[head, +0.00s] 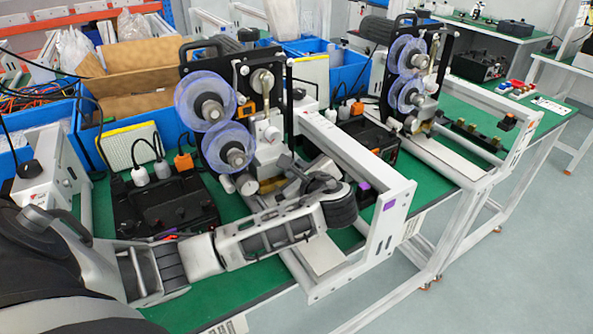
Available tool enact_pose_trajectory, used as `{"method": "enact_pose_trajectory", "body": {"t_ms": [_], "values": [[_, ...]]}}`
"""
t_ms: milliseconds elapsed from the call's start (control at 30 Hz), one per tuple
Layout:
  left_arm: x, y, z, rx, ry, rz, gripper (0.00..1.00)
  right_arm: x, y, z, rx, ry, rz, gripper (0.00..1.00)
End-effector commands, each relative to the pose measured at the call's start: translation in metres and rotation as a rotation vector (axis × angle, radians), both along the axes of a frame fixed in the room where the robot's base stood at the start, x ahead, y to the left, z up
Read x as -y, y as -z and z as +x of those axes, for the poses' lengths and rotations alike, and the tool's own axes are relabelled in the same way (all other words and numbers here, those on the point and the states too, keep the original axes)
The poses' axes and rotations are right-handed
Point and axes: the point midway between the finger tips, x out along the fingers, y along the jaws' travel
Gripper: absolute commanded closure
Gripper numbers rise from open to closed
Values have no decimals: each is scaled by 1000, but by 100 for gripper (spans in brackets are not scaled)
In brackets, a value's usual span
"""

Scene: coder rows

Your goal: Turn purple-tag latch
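A coder machine with two clear blue reels (202,101) stands on the green table. A small purple tag (389,205) is on the end post of its white frame (345,150). A purple block (364,189) shows just left of that post, above a dark part; I cannot tell whether it is the latch. My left arm reaches in from the left across the front of this machine. My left gripper (290,184) is by the machine's lower metal parts, left of the purple block and apart from it. Its fingers are too small and overlapped to read. My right gripper is out of view.
A black box (165,205) with plugs sits behind my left arm. Blue bins (345,75) line the back. The floor (500,270) at right is clear.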

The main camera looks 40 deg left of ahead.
Motion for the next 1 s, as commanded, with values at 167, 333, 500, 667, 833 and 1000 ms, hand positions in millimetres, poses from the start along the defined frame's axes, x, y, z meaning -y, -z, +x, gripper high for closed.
{"method": "enact_pose_trajectory", "body": {"t_ms": [167,333,500,667,833,1000], "values": [[1,0,1,-62,2,23,100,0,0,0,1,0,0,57],[1,1,1,-89,1,34,100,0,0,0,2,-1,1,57],[1,1,1,-95,1,36,100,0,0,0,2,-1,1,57],[2,1,1,-94,2,36,100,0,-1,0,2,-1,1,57],[1,1,0,-94,2,36,57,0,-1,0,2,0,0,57],[1,0,1,-93,1,36,57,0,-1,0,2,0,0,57]]}}
